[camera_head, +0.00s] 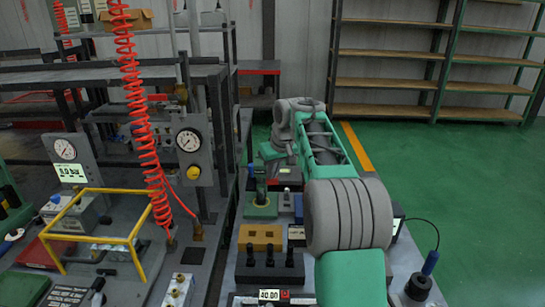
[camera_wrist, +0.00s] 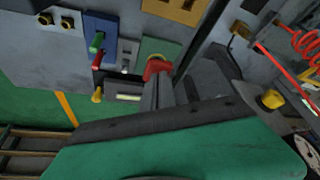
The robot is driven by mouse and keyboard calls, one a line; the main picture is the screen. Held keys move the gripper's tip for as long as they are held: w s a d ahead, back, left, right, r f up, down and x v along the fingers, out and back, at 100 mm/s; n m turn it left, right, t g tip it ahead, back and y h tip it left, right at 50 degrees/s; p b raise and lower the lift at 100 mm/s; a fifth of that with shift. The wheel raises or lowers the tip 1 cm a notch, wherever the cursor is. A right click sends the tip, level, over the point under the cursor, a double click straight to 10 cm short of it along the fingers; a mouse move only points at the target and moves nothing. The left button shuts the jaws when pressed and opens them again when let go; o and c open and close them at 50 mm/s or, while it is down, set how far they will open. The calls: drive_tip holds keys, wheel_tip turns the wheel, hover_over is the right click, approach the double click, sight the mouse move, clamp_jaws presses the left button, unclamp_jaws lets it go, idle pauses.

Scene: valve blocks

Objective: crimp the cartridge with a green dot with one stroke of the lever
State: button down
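My gripper (camera_wrist: 158,82) points down over a green plate (camera_head: 262,209), which also shows in the wrist view (camera_wrist: 172,50). Its grey fingers lie close together, with a red piece (camera_wrist: 157,68) at their tips and a yellow ring just behind it. I cannot tell whether the fingers hold the red piece. A blue block (camera_wrist: 103,26) beside the plate carries a green-ended piece (camera_wrist: 97,42) and a red-ended piece (camera_wrist: 97,60). A yellow-ended piece (camera_wrist: 97,95) stands nearby. No green dot can be made out on a cartridge, and the crimping lever cannot be clearly identified.
A yellow block (camera_head: 261,237) and a black block with several black posts (camera_head: 269,272) stand nearer on the bench. To the left are a yellow tube frame (camera_head: 135,250), a red coiled hose (camera_head: 140,110) and gauges (camera_head: 188,140). Green floor lies open at right.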

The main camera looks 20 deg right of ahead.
drive_tip(key=shift+w+d+r+p, duration=0.15)
drive_tip(key=shift+w+r+p, duration=0.15)
drive_tip(key=shift+r+p, duration=0.75)
drive_tip(key=shift+w+d+r+p, duration=0.1)
drive_tip(key=shift+w+r+p, duration=0.2)
drive_tip(key=shift+r+p, duration=0.75)
drive_tip(key=shift+w+d+r+p, duration=0.25)
drive_tip(key=shift+r+p, duration=0.4)
drive_tip(key=shift+p, duration=0.8)
drive_tip(key=shift+a, duration=0.1)
drive_tip(key=shift+w, duration=0.1)
wheel_tip(320, 180, up, 5)
drive_tip(key=p, duration=0.4)
drive_tip(key=shift+p, duration=0.4)
